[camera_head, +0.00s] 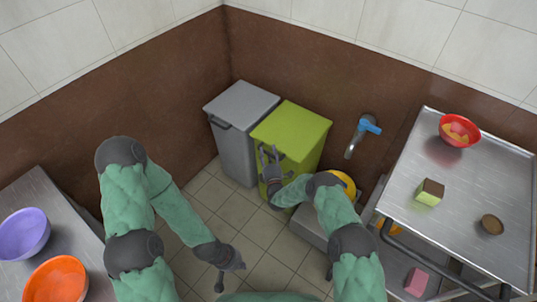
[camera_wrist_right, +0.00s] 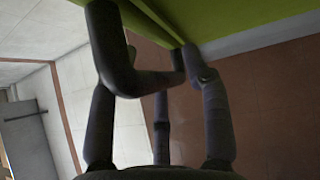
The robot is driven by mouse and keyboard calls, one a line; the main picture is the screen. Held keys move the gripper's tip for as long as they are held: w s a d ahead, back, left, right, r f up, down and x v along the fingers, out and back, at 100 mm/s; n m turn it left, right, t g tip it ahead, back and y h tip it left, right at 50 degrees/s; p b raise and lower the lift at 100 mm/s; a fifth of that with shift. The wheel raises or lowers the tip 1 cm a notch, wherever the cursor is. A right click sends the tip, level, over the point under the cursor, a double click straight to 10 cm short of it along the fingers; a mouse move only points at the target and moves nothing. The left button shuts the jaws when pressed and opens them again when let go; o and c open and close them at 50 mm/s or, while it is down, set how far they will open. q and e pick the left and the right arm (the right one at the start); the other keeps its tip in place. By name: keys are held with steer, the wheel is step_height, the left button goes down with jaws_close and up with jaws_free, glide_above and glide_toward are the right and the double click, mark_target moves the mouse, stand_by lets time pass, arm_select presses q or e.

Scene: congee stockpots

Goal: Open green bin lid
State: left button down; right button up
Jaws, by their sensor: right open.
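The green bin (camera_head: 292,140) stands against the brown wall, beside the grey bin. Its flat lid looks closed in the head view. My right gripper (camera_head: 268,155) is open at the front edge of the lid. In the right wrist view, the green lid (camera_wrist_right: 230,18) spans the top and the fingers of my right gripper (camera_wrist_right: 182,70) reach up to its edge; I cannot tell if both touch it. My left gripper (camera_head: 228,276) hangs low over the floor, away from the bins; its finger opening is unclear.
The grey bin (camera_head: 240,106) is left of the green one. A blue-handled tap (camera_head: 366,126) is on the wall to the right. A metal table (camera_head: 470,190) stands right; a left counter holds a purple bowl (camera_head: 23,234) and an orange bowl (camera_head: 58,280). Tiled floor lies between.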

jaws_close()
